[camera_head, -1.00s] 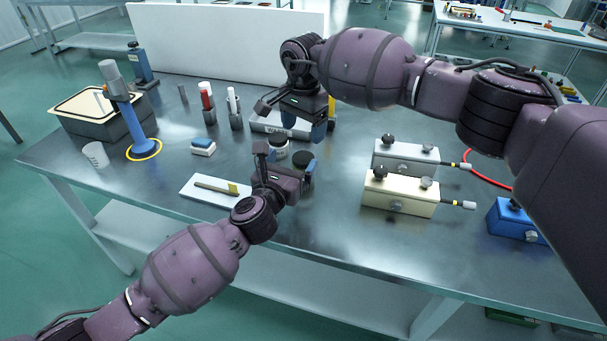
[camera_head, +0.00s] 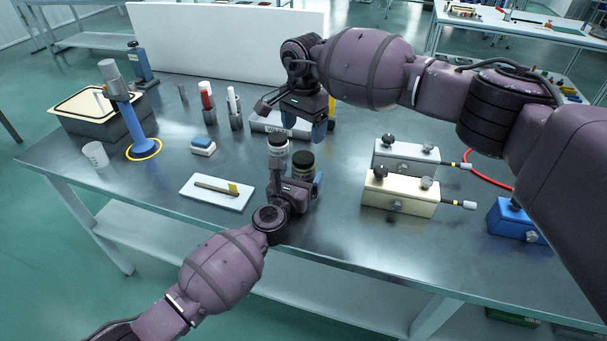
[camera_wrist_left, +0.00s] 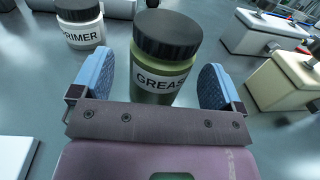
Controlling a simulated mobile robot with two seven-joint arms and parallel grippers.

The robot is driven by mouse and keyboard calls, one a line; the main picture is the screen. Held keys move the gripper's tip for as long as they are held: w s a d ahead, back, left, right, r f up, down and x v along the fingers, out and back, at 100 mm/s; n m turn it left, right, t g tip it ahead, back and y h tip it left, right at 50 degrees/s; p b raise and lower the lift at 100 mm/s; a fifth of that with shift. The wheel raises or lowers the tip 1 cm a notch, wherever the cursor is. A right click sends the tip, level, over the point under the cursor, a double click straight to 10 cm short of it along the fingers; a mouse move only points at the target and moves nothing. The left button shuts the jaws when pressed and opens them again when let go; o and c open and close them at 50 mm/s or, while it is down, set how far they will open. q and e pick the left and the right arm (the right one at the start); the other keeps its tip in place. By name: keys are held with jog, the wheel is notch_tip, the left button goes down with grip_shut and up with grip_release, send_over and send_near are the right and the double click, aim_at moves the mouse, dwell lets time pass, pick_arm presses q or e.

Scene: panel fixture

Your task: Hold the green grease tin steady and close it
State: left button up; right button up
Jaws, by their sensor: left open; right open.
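The green grease tin (camera_head: 302,172) stands upright on the bench with a black lid (camera_wrist_left: 168,35) on top. Its GREASE label (camera_wrist_left: 162,83) faces the left wrist camera. I cannot tell how tight the lid is. My left gripper (camera_head: 298,181) is open and low at the near side of the tin. In the left wrist view its blue pads (camera_wrist_left: 215,88) flank the tin with gaps on both sides. My right gripper (camera_head: 295,117) is open and empty, above and behind the tin.
A white PRIMER jar (camera_head: 278,146) with a black lid stands close behind the tin, to its left. A white tray (camera_head: 214,197) with a brush lies to the left. Cream (camera_head: 400,199) and grey (camera_head: 406,160) boxes stand to the right. A label holder (camera_head: 268,126) is under the right gripper.

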aim_at(303, 157)
pick_arm(q)
jog(key=shift+x, duration=1.3)
jog(key=c, duration=1.7)
pick_arm(e)
jog(key=shift+r, duration=0.1)
pick_arm(q)
grip_shut()
pick_arm(e)
jog(key=n, duration=0.6)
jog(key=shift+r, duration=0.1)
jog(key=n, duration=0.7)
jog(key=shift+n, duration=0.3)
pick_arm(q)
jog(key=shift+r, duration=0.1)
pick_arm(e)
jog(key=shift+f, duration=4.05)
jog(key=shift+c, duration=0.3)
